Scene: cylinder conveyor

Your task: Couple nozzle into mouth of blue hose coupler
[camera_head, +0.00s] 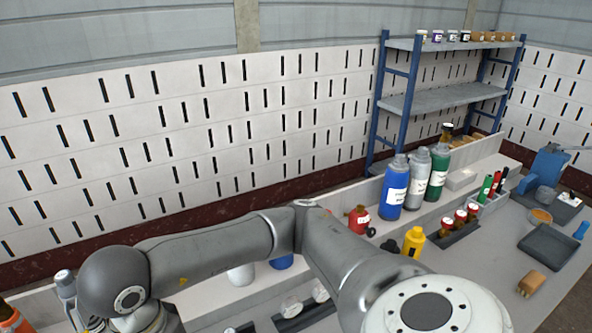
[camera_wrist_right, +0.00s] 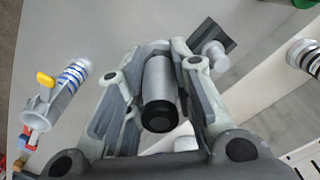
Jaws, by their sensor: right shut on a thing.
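In the right wrist view my right gripper (camera_wrist_right: 158,95) is shut on a grey cylindrical piece with a black end (camera_wrist_right: 158,92), which seems to be the nozzle. It lies between the two fingers with its black end towards the camera; its far end is hidden. A fitting with blue and white rings and a yellow lever (camera_wrist_right: 62,88) is to the left, apart from the gripper. My left gripper is in neither view.
My arm covers the front of the bench in the head view. Blue (camera_head: 393,190), grey (camera_head: 416,180) and green (camera_head: 438,172) bottles stand behind it. A yellow bottle (camera_head: 413,242), a red container (camera_head: 358,219) and a dark tray (camera_head: 548,246) are on the right. A blue shelf rack (camera_head: 445,98) stands behind.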

